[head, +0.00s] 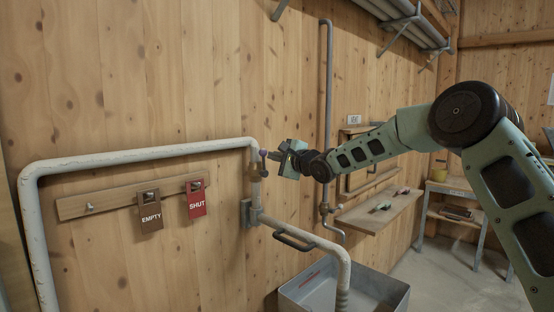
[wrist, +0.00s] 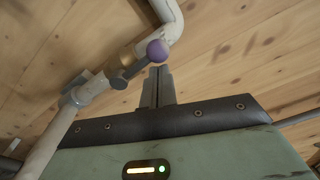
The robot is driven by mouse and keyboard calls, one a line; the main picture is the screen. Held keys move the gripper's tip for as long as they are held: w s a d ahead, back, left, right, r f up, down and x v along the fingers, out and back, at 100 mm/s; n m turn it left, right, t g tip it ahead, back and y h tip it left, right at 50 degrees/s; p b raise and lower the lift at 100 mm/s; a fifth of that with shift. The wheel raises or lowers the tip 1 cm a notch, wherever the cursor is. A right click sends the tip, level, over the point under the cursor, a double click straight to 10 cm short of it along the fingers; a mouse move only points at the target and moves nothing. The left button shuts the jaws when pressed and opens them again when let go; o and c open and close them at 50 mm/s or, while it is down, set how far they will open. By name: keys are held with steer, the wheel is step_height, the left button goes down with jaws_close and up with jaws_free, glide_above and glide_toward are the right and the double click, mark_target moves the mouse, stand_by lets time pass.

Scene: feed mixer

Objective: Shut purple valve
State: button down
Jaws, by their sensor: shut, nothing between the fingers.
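The purple valve shows in the wrist view as a dark lever with a round purple knob (wrist: 157,50) at its end. The lever is mounted on a brass fitting (wrist: 122,60) in the pale pipe. In the head view the purple knob (head: 263,153) is small, at the upper end of the vertical pipe run, just left of my gripper (head: 282,158). My gripper is shut and empty. In the wrist view its fingers (wrist: 157,86) point toward the knob and sit close below it; whether they touch it I cannot tell.
A pale pipe (head: 140,156) runs along the wooden wall. EMPTY (head: 150,215) and SHUT (head: 197,203) tags hang on a board at left. A dark handle (head: 293,240) and a metal bin (head: 375,290) are below. A shelf (head: 380,212) juts out at right.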

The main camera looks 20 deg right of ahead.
steer(key=a+n+b, duration=0.1)
steer(key=s+a+n+b, duration=0.1)
steer(key=n, duration=0.1)
steer(key=shift+f+n+b, duration=0.15)
steer(key=shift+n+b, duration=0.15)
steer(key=s+a+f+n+b, duration=0.1)
steer(key=n+b, duration=0.2)
steer(key=n, duration=0.1)
steer(key=a+f+n+b, duration=0.1)
steer(key=n+b, duration=0.2)
steer(key=n, duration=0.1)
steer(key=s+a+f+n+y+b, duration=0.1)
steer(key=a+n+b, duration=0.1)
steer(key=n+b, duration=0.1)
steer(key=shift+s+f+n+t+b, duration=0.3)
steer(key=shift+f+n+b, duration=0.05)
steer(key=shift+n, duration=0.05)
steer(key=shift+a+f, duration=0.1)
